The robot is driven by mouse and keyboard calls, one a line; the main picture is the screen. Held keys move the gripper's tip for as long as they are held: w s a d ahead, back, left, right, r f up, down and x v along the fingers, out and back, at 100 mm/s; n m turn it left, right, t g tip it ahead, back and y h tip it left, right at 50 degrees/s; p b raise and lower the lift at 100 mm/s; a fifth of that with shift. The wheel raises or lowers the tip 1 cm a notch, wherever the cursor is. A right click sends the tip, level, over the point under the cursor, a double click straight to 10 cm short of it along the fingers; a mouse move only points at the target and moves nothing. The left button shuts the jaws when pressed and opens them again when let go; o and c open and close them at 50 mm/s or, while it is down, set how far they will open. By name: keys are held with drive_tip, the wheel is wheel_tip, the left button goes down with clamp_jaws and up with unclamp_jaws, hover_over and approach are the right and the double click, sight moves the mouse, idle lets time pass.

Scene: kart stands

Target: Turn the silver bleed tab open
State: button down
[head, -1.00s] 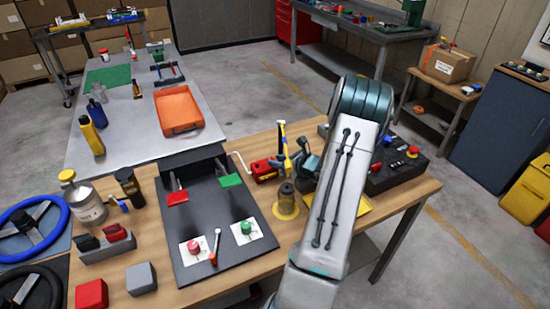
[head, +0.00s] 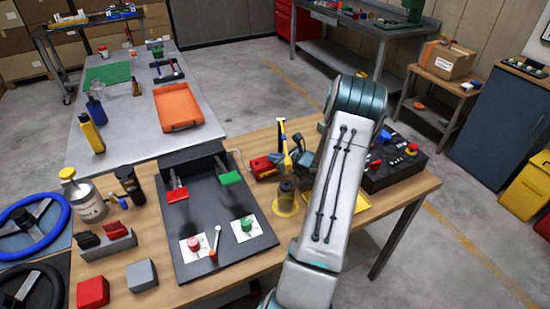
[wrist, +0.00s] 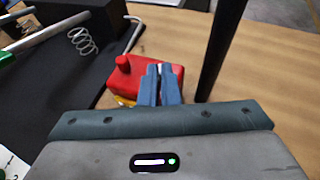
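A red caliper-like body (head: 264,167) lies on the wooden bench, right of the black panel. In the wrist view the red body (wrist: 145,80) shows a round red knob on top and a bit of yellow beneath. My gripper (wrist: 161,70) has its blue-grey fingers close together in front of the red body's right part. A thin pale sliver shows between the fingertips; I cannot tell whether it is the silver bleed tab or a gap. The tab is not clearly visible in either view. In the head view my gripper (head: 279,159) is beside the red body, partly behind my arm.
A yellow-and-black upright tool (head: 284,143) stands behind the gripper. A dark post (wrist: 221,45) rises right of the fingers in the wrist view. The black panel (head: 205,220) lies left.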

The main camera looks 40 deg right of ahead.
drive_tip(key=shift+n+y, duration=0.3)
drive_tip(key=n+y, duration=0.1)
drive_tip(key=n+g+y+b, duration=0.1)
drive_tip(key=y, duration=0.1)
drive_tip(key=shift+w+d+f+n, duration=0.15)
drive_tip(key=shift+d+f+n, duration=0.05)
drive_tip(key=shift+d+n, duration=0.2)
drive_tip(key=n+g+y+b, duration=0.2)
drive_tip(key=shift+w+d+f+n+y, duration=0.1)
drive_tip(key=shift+w+d+n+y, duration=0.1)
drive_tip(key=shift+n+y, duration=0.1)
drive_tip(key=shift+w+d+n+g+y+b, duration=0.2)
drive_tip(key=shift+n+g+y+b, duration=0.55)
drive_tip(key=shift+n+g+y, duration=0.3)
drive_tip(key=shift+w+d+n+g+y+b, duration=0.1)
drive_tip(key=shift+w+n+g+y+b, duration=0.05)
drive_tip(key=shift+n+g+y+b, duration=0.9)
drive_tip(key=shift+n, duration=0.4)
drive_tip(key=c, duration=1.6)
unclamp_jaws()
drive_tip(key=shift+r, duration=0.35)
drive_tip(key=shift+r+p, duration=0.1)
drive_tip(key=shift+p, duration=0.2)
